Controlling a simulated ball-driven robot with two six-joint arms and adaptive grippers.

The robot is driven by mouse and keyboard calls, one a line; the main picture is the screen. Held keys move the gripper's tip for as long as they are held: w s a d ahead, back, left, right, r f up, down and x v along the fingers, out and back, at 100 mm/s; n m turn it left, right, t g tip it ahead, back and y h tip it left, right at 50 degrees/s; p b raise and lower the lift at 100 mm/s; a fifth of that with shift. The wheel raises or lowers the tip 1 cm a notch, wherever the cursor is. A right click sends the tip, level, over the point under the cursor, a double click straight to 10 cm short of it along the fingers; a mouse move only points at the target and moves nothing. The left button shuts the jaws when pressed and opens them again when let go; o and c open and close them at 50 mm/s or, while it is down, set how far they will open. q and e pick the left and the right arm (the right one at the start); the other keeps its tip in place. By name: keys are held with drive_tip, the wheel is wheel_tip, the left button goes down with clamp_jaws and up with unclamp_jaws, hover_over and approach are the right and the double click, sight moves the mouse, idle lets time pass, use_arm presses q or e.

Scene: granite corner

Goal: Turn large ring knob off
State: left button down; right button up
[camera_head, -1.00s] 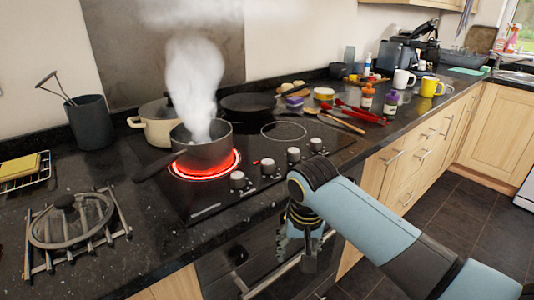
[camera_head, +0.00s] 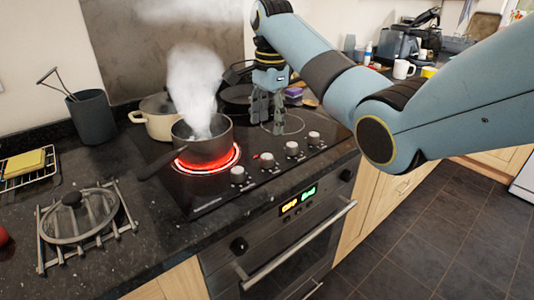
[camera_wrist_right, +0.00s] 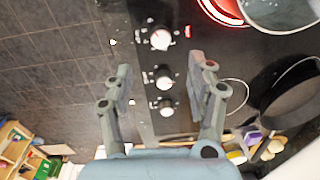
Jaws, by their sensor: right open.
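A row of several pale-topped knobs runs along the front of the black hob (camera_head: 215,205): a near-left knob (camera_head: 237,175), then a second (camera_head: 267,161), a third (camera_head: 291,149) and a far-right one (camera_head: 313,138). The lit ring (camera_head: 233,163) glows red under a steaming saucepan (camera_head: 205,147). My right gripper (camera_head: 269,125) is open and empty, pointing down above the hob behind the knobs. Which knob serves which ring is not clear. My left gripper is out of view.
A cream pot (camera_head: 158,120) stands behind the saucepan, whose handle (camera_head: 157,165) sticks out toward the front left. A dark frying pan (camera_head: 236,96) is at the back. A glass lid (camera_head: 82,218) lies on a rack at left. The oven (camera_head: 285,240) is below.

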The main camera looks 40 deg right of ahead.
sight(267, 157)
drive_tip(key=f, duration=1)
drive_tip(key=shift+w+f, duration=0.2)
drive_tip(key=shift+w, duration=0.1)
drive_tip(key=c, duration=1.1)
drive_tip(key=shift+c, duration=0.2)
